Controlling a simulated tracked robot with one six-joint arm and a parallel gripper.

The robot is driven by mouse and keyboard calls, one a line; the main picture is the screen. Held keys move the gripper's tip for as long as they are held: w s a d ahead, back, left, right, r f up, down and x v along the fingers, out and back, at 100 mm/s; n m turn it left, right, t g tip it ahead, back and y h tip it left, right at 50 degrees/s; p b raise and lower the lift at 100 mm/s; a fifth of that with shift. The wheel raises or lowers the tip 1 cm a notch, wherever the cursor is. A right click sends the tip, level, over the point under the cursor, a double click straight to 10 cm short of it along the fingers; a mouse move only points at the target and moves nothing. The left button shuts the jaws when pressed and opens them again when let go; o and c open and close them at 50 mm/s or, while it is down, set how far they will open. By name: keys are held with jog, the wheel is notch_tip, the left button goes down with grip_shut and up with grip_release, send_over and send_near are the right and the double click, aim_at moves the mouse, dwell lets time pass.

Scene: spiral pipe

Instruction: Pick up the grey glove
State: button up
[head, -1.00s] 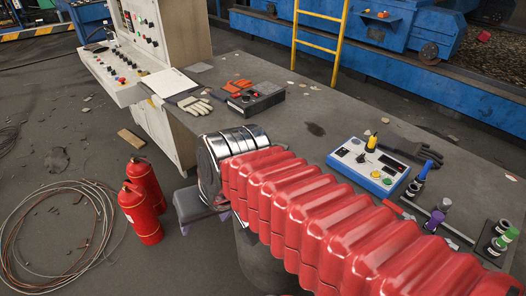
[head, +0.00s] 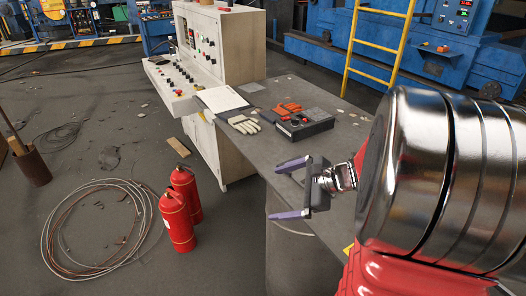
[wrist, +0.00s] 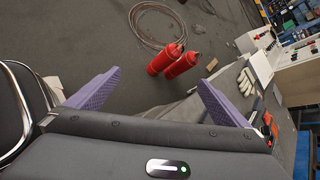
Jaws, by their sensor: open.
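A pale grey-white glove (head: 243,125) lies on the grey table near its far left corner, beside a white paper. It also shows in the wrist view (wrist: 245,80), to the right. My gripper (head: 274,190) is open and empty, nearer to the head camera than the glove and apart from it. Its two purple fingers are spread in the wrist view (wrist: 160,78), with floor between them. The darker glove seen earlier at the table's right is not visible now; my arm covers that side.
A black box (head: 305,124) and orange items (head: 287,109) lie right of the glove. A control cabinet (head: 220,45) stands at the table's far left. Two red fire extinguishers (head: 177,222) and a cable coil (head: 95,225) are on the floor at left.

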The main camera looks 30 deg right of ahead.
jog(key=s+d+f+m+t+h, duration=0.1)
jog(key=d+m, duration=0.3)
jog(key=d, duration=0.2)
jog(key=d+f+m+t+h, duration=0.2)
jog(key=d+m, duration=0.1)
jog(key=d, duration=0.4)
jog(key=s+d+f+m+t+h, duration=0.1)
jog(key=d+m, duration=0.3)
jog(key=d, duration=0.3)
jog(key=shift+s+d+f+m+t+h, duration=0.2)
jog(key=shift+s+f+m+t+h, duration=0.1)
jog(key=shift+f+t, duration=0.1)
jog(key=shift+r, duration=0.1)
jog(key=x, duration=0.8)
jog(key=shift+w, duration=0.1)
jog(key=shift+w+f, duration=0.2)
jog(key=shift+x, duration=2.6)
jog(key=shift+d+f, duration=0.1)
